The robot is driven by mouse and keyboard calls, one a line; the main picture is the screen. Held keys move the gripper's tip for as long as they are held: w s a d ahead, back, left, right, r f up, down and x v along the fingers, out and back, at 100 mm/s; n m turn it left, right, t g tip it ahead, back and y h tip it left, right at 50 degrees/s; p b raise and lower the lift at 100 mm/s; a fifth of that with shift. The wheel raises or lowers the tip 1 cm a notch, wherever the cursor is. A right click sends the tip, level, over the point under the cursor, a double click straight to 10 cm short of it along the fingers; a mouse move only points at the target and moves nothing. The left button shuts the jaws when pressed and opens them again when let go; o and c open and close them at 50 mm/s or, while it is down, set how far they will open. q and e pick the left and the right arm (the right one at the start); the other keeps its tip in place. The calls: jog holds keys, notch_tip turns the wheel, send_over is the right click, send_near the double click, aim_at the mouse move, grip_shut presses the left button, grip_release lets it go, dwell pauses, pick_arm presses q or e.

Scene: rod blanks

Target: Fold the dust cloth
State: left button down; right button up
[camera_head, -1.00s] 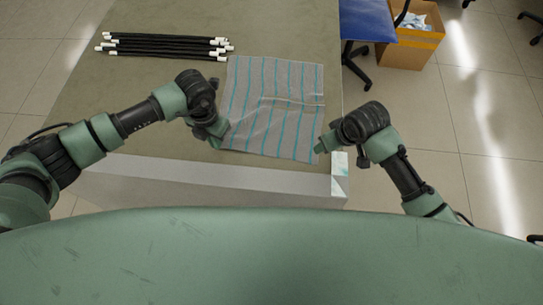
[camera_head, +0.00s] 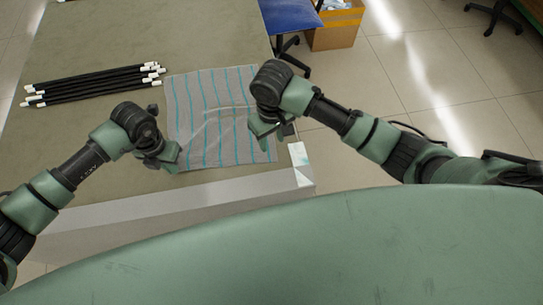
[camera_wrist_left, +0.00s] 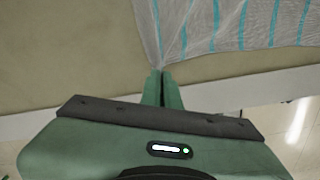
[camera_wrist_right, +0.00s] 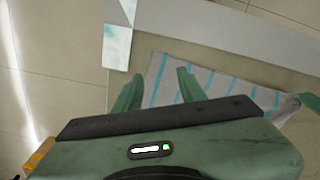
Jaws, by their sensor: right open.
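The dust cloth (camera_head: 215,140) is grey with teal stripes and lies mostly flat on the table, with a faint crease across its middle. My left gripper (camera_head: 173,160) is at its near left corner. In the left wrist view its fingers (camera_wrist_left: 161,76) are together, and the cloth (camera_wrist_left: 200,35) draws to a point between them. My right gripper (camera_head: 270,132) is at the cloth's right edge, in front of part of it. In the right wrist view its fingers (camera_wrist_right: 156,88) are apart, with the cloth (camera_wrist_right: 165,75) visible between and beyond them; contact cannot be told.
Several black rods with white ends (camera_head: 95,84) lie left of the cloth on the table (camera_head: 125,40). The table's near edge has a pale strip (camera_head: 200,195). A blue chair (camera_head: 290,15) and a cardboard box (camera_head: 335,30) stand beyond the table's right side.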

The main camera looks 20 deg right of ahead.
aim_at(272, 159)
jog(key=shift+f, duration=4.4)
jog(key=shift+c, duration=0.4)
jog(key=shift+s, duration=0.1)
grip_shut()
jog(key=shift+r, duration=2.55)
